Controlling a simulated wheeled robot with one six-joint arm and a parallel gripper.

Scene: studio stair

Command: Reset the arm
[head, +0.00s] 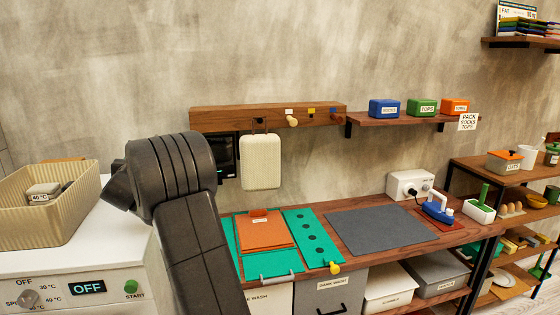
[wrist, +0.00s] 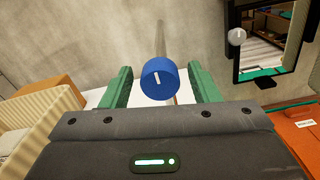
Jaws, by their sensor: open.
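My gripper (wrist: 163,90) shows in the wrist view with its two green fingers wide apart. A blue round knob (wrist: 160,82) with a white mark shows between the fingers. A gap shows on each side, and I cannot tell how far beyond the fingertips it lies. In the head view my dark arm (head: 178,190) rises from the bottom and bends left over the white machine's right side. Its end points left, and the fingers cannot be made out there. The blue knob is not visible in the head view.
A beige basket (head: 45,205) stands on the white machine (head: 110,245) at left. Right of my arm is a wooden bench (head: 390,228) with an orange folder (head: 265,231) and grey mat (head: 382,228). A peg rail (head: 225,118) and shelf (head: 400,120) are on the wall above.

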